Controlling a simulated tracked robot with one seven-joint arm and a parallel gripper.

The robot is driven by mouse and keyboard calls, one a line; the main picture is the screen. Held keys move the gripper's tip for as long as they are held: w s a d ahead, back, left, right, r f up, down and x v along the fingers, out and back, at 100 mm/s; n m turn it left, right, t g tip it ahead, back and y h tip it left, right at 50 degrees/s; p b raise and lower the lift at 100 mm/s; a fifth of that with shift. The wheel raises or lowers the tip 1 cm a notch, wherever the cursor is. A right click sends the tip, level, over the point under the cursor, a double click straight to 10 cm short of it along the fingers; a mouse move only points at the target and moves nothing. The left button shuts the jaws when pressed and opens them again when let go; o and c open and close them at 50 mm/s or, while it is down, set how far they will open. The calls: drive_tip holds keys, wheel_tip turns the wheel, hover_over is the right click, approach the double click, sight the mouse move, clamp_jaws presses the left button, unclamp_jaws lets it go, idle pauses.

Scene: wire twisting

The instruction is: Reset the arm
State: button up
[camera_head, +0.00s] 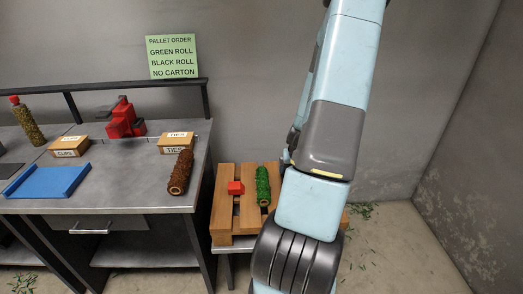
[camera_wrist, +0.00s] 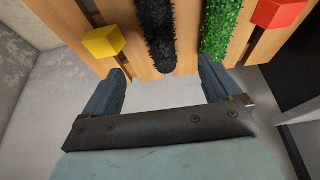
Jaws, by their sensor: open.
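My arm fills the right middle of the head view, and it hides my gripper and part of the pallet there. In the wrist view my gripper (camera_wrist: 165,88) is open, its two fingers apart with nothing between them. Beyond the fingertips is the wooden pallet (camera_head: 224,218). On it are a green roll (camera_head: 263,187), also in the wrist view (camera_wrist: 220,28), and a red block (camera_head: 236,187), also in the wrist view (camera_wrist: 279,12). A black roll (camera_wrist: 155,36) and a yellow block (camera_wrist: 104,42) on the pallet show only in the wrist view.
Left of the pallet stands a grey workbench (camera_head: 130,165) with a brown roll (camera_head: 181,172), a TIES box (camera_head: 176,143), a CLIPS box (camera_head: 69,146), a red tool (camera_head: 125,120) and a blue tray (camera_head: 46,181). A green sign (camera_head: 172,57) hangs on the wall. Green bits litter the floor.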

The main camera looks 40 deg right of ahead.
drive_tip(key=w+a+r+n+t+y, duration=0.1)
drive_tip(key=w+a+r+n, duration=0.1)
drive_tip(key=a+r, duration=0.85)
drive_tip(key=w+a+r+n, duration=0.2)
drive_tip(key=a+r, duration=0.6)
drive_tip(key=r, duration=0.5)
drive_tip(key=s+a+r+n+y, duration=0.1)
drive_tip(key=s+a+r+n, duration=0.1)
drive_tip(key=s+a+r, duration=1.2)
drive_tip(key=s, duration=0.3)
drive_tip(key=shift+r+t, duration=0.4)
